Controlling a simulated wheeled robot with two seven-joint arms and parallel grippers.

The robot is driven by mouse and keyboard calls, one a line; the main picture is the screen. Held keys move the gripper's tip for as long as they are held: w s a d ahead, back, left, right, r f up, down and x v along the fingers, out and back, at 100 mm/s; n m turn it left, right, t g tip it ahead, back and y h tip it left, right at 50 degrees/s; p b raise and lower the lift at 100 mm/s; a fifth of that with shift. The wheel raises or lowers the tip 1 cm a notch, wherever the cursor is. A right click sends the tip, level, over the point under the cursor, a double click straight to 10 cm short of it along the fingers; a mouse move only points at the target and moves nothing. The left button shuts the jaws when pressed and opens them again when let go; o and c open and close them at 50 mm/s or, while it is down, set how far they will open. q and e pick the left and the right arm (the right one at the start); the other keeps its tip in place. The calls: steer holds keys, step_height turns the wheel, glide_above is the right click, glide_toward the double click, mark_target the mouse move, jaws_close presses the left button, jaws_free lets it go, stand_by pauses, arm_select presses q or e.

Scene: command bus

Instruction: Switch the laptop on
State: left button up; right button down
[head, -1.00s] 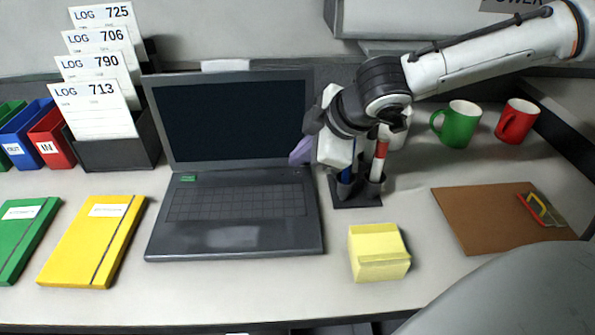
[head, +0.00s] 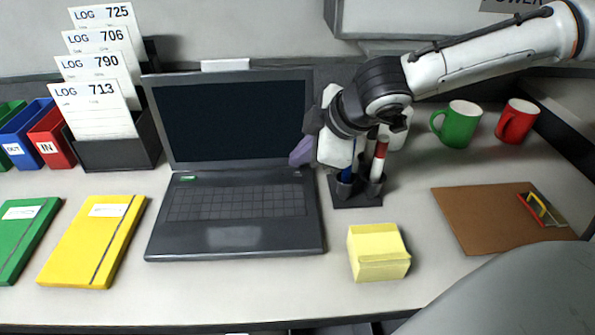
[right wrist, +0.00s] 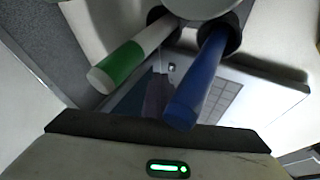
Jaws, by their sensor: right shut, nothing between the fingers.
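The open laptop (head: 236,205) stands on the desk with a dark, blank screen (head: 233,122). A small green mark (head: 187,179) shows at the upper left of its keyboard deck. In the right wrist view, the keyboard (right wrist: 222,103) shows behind the pens, with a small round spot (right wrist: 172,67) on the deck. My right gripper (head: 300,153) is shut and empty, beside the screen's lower right edge. Its purple finger also shows in the right wrist view (right wrist: 154,97). Whether it touches the laptop I cannot tell. My left gripper is not in view.
A pen holder (head: 357,200) with markers stands under my right wrist, close to the laptop's right side. A yellow note block (head: 378,253) and a clipboard (head: 480,215) lie to the right. Mugs (head: 457,125) stand behind. A yellow notebook (head: 92,240) lies left.

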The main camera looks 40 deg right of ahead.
mark_target(300, 174)
steer(key=shift+f, duration=0.1)
steer(key=shift+f+b, duration=0.35)
steer(key=shift+f, duration=0.3)
stand_by(0.5)
steer(key=shift+r, duration=0.15)
steer(key=shift+r+p, duration=0.5)
steer(key=shift+r, duration=0.1)
step_height(300, 174, up, 5)
steer(key=p, duration=0.5)
steer(key=shift+r, duration=0.1)
stand_by(0.7)
